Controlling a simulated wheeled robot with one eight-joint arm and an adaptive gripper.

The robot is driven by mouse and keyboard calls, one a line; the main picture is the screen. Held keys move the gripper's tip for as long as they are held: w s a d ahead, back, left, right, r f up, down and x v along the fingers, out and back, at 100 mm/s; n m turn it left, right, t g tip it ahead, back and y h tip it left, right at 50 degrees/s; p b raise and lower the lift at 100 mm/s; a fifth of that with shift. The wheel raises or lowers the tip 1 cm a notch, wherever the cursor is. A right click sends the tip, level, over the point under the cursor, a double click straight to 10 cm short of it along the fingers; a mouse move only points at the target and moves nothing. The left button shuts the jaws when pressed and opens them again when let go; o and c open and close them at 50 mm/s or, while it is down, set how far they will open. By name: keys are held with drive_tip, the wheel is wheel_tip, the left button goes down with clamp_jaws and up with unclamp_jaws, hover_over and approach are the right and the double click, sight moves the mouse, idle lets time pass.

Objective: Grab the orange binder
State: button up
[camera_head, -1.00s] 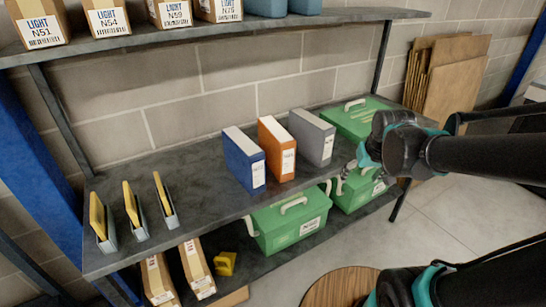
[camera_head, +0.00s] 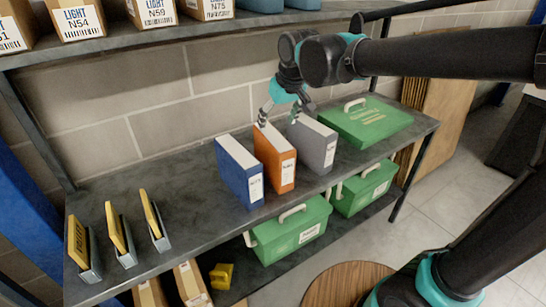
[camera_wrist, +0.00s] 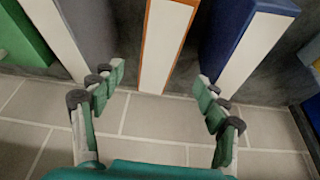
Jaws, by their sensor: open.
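The orange binder (camera_head: 275,158) stands upright on the middle shelf, between a blue binder (camera_head: 239,170) and a grey binder (camera_head: 313,145). My gripper (camera_head: 277,116) is open above the tops of the binders, close to the orange one. In the wrist view the orange binder (camera_wrist: 165,45) lies ahead between the spread fingers of my gripper (camera_wrist: 158,97). The grey binder (camera_wrist: 85,30) is on the left there and the blue binder (camera_wrist: 245,40) on the right. I cannot tell whether a finger touches any binder.
Narrow gaps separate the binders. A green case (camera_head: 366,122) lies to the right on the same shelf (camera_head: 180,205). Yellow items in grey holders (camera_head: 118,232) stand at left. Boxes (camera_head: 78,18) line the upper shelf. Green bins (camera_head: 292,230) sit below.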

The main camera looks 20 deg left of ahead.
sight(273, 137)
drive_tip(key=x, duration=0.7)
drive_tip(key=shift+w+f, duration=0.1)
drive_tip(key=shift+f, duration=0.05)
drive_tip(key=x, duration=0.4)
drive_tip(key=shift+w+a+f, duration=0.15)
drive_tip(key=shift+w+a, duration=0.05)
drive_tip(key=shift+w, duration=0.05)
drive_tip(key=shift+f, duration=0.35)
drive_tip(key=shift+w+f, duration=0.1)
drive_tip(key=shift+f, duration=0.1)
drive_tip(key=c, duration=1.6)
